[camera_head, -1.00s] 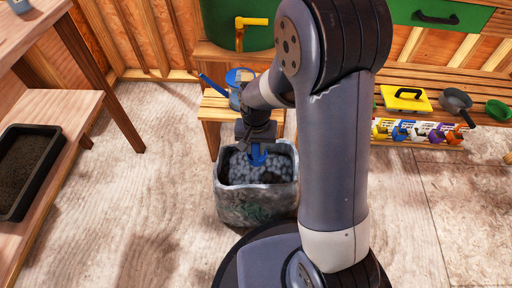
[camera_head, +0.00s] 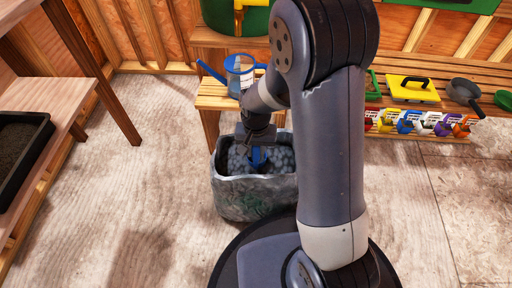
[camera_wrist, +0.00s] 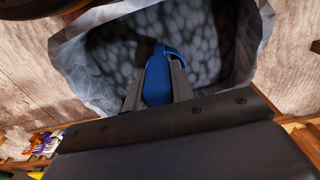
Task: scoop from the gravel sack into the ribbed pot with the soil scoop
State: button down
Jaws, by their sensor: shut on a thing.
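The gravel sack (camera_head: 255,200) is an open grey bag standing on the floor just in front of my base, with rounded grey gravel inside. My gripper (camera_wrist: 158,88) is shut on the blue soil scoop (camera_wrist: 158,75) and points down into the sack's mouth. The scoop also shows in the head view (camera_head: 258,158), inside the rim. Its lower end is hidden in the wrist view, so I cannot tell how deep it sits in the gravel or whether it carries any. I cannot make out the ribbed pot in either view.
A blue watering can (camera_head: 240,75) stands on a low wooden stool (camera_head: 211,96) behind the sack. A slatted bench at the right holds a yellow float (camera_head: 412,91) and a dark pan (camera_head: 463,92). A black tray (camera_head: 40,150) lies at the left. The floor between is clear.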

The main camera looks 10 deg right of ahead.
aim_at(256, 159)
jog(key=shift+f+b, duration=1.1)
jog(key=shift+f, duration=1.45)
jog(key=shift+r, duration=0.15)
jog(key=shift+r+p, duration=5.45)
jog(key=shift+r, duration=0.85)
